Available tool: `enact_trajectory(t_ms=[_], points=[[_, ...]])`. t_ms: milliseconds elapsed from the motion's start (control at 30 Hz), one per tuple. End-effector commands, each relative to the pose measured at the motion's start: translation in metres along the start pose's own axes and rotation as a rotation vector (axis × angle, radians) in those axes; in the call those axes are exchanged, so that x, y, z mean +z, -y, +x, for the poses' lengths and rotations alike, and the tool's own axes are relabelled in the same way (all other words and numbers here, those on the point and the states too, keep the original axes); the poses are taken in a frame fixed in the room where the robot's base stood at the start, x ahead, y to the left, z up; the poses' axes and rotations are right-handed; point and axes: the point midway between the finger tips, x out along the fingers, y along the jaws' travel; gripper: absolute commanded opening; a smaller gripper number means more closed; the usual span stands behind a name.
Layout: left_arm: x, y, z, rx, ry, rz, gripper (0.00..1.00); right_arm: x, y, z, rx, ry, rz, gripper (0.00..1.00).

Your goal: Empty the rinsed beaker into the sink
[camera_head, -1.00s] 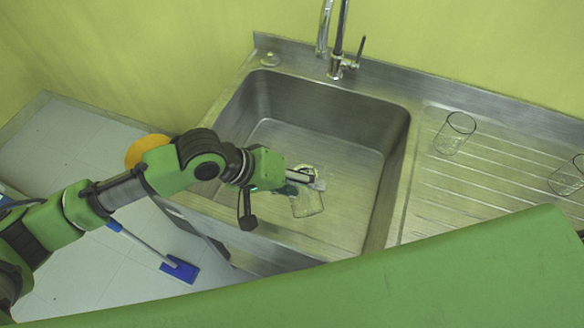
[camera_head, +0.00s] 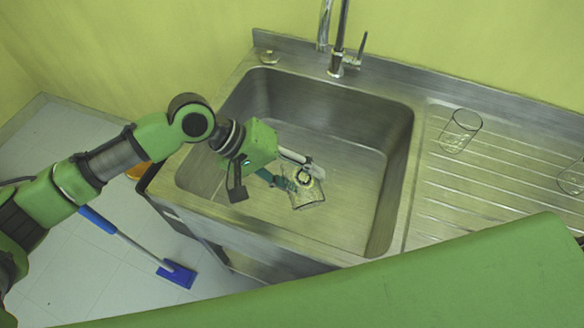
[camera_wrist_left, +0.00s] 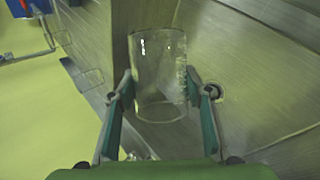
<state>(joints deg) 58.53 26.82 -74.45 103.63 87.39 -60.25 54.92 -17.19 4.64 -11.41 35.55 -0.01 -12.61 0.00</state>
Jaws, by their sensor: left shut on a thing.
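My left gripper (camera_head: 296,172) is over the sink basin (camera_head: 335,215), shut on a clear glass beaker (camera_head: 308,196). In the head view the beaker looks tilted, with its lower end towards the front of the basin. In the left wrist view the beaker (camera_wrist_left: 158,75) stands between the two fingers (camera_wrist_left: 160,92), and its glass looks streaked or wet on the right side. I cannot tell whether there is liquid in it. The sink drain (camera_wrist_left: 215,90) shows beside the right finger. My right gripper is not in view.
A tall faucet (camera_head: 340,50) stands behind the basin. A blue mop (camera_head: 177,274) is on the floor. A green surface fills the lower right.

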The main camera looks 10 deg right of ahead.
Motion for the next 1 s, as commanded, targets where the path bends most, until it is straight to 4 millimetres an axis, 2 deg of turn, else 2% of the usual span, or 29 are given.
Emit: enact_trajectory(t_ms=[333, 500, 1000], points=[[-0.012, 0.001, -0.004, 0.024, 0.060, -0.058, 0.23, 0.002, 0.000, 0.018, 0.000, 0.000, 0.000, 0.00], [-0.013, -0.004, -0.009, 0.036, 0.092, -0.086, 0.23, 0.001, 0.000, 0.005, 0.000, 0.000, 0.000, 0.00], [-0.017, -0.005, -0.011, 0.070, 0.182, -0.168, 0.23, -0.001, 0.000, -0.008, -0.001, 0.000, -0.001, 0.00]])
